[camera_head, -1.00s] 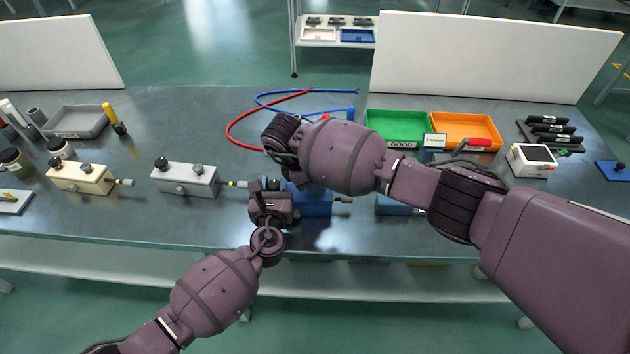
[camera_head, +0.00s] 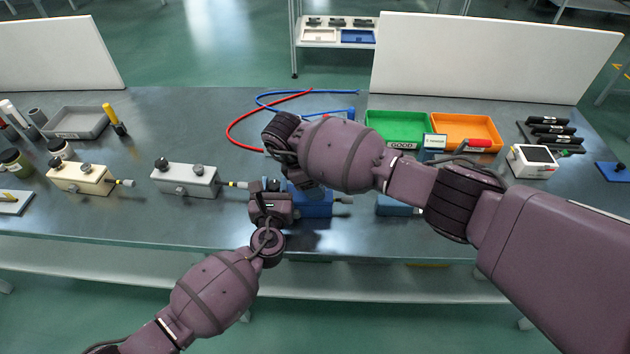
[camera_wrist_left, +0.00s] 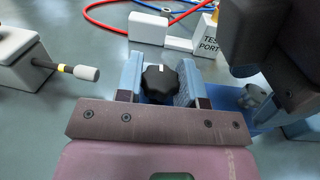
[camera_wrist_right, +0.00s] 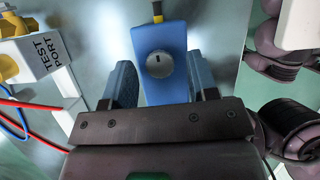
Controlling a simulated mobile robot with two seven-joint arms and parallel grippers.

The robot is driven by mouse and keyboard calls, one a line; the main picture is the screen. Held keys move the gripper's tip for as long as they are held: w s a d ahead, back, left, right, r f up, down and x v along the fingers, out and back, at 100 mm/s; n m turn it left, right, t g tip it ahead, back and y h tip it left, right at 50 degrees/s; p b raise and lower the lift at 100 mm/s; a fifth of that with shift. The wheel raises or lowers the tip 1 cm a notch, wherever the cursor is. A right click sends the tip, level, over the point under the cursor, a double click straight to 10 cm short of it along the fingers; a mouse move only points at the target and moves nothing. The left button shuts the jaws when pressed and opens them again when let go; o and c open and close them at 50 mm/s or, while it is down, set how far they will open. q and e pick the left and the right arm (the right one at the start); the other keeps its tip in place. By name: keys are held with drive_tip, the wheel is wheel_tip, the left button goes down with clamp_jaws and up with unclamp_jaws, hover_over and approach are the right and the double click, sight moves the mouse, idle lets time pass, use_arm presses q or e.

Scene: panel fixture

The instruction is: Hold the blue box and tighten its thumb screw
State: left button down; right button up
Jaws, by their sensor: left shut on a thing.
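The blue box (camera_head: 318,208) sits at the bench's front, partly covered by my arms. My left gripper (camera_wrist_left: 161,62) is shut on its left end, a black lobed knob (camera_wrist_left: 160,84) with a white mark showing between the fingers. A grey round knob with a dark slot, apparently the thumb screw (camera_wrist_right: 160,64), is on top of the box; it also shows in the left wrist view (camera_wrist_left: 255,96). My right gripper (camera_wrist_right: 161,70) is open above that knob, one finger on each side, with visible gaps. In the head view my right arm hides its fingertips.
A grey box (camera_head: 185,181) and a cream box (camera_head: 80,178) stand to the left. A white test port block (camera_wrist_right: 45,55) is close to the right gripper. Red and blue cables (camera_head: 240,127) lie behind. Green (camera_head: 395,120) and orange (camera_head: 465,122) trays are at back right.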

drive_tip(key=v, duration=1.2)
idle(0.3)
use_arm(q)
drive_tip(key=c, duration=0.7)
unclamp_jaws()
drive_tip(key=shift+o, duration=0.2)
drive_tip(key=shift+s, duration=0.1)
